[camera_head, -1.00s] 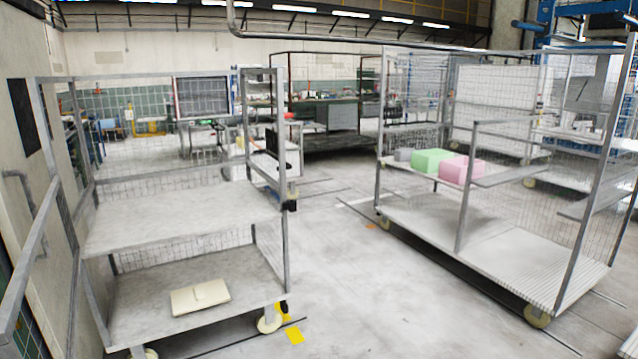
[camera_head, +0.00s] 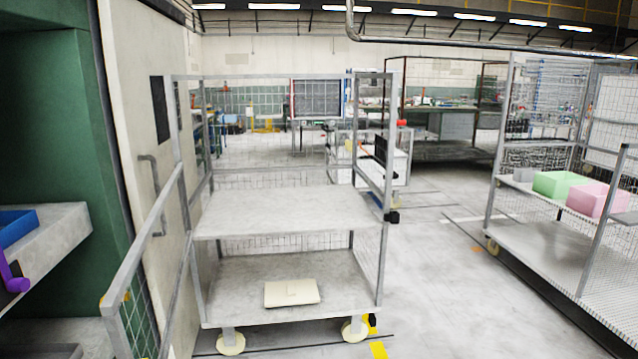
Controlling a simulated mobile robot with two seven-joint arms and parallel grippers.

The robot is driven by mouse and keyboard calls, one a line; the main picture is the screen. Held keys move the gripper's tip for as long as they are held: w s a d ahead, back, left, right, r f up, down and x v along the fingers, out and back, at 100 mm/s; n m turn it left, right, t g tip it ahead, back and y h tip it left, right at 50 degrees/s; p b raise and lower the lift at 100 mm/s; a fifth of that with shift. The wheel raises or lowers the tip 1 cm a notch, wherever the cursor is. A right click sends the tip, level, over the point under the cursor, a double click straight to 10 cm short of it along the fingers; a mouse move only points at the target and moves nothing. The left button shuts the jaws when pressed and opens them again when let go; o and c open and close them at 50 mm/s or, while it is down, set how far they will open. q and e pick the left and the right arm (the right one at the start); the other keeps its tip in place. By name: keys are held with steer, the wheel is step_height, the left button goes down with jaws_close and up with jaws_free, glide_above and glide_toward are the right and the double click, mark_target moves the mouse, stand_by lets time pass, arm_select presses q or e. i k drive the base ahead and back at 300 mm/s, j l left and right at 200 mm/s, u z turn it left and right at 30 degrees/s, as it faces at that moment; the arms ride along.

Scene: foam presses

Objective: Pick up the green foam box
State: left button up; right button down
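The green foam box (camera_head: 556,184) sits on the upper shelf of the mesh cart (camera_head: 497,170) at the right. A pink foam box (camera_head: 592,198) stands beside it, nearer to me. A small grey box (camera_head: 524,174) is on its other side. The green box is partly hidden by the pink one. Neither of my grippers shows in the head view.
A two-shelf cart (camera_head: 281,211) stands ahead; its upper shelf is bare and a cream flat piece (camera_head: 291,292) lies on the lower one. A blue bin (camera_head: 17,227) rests on a ledge at the left. Open floor (camera_head: 437,290) lies between the carts.

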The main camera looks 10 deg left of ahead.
mark_target(553, 185)
steer(key=i+l+u, duration=0.4)
steer(key=l+u, duration=0.15)
steer(key=l, duration=0.25)
steer(key=i+l+u, duration=0.15)
steer(key=l, duration=0.3)
steer(key=i+l+u, duration=0.15)
steer(key=l, duration=0.3)
steer(key=i+l, duration=0.1)
steer(key=l, duration=0.5)
steer(key=i+l, duration=0.15)
steer(key=l, duration=0.45)
steer(key=i+l, duration=0.1)
steer(key=l, duration=0.5)
steer(key=i+l+u, duration=0.1)
steer(key=l, duration=0.5)
steer(key=i+l, duration=0.15)
steer(key=l, duration=0.45)
steer(key=z, duration=1.8)
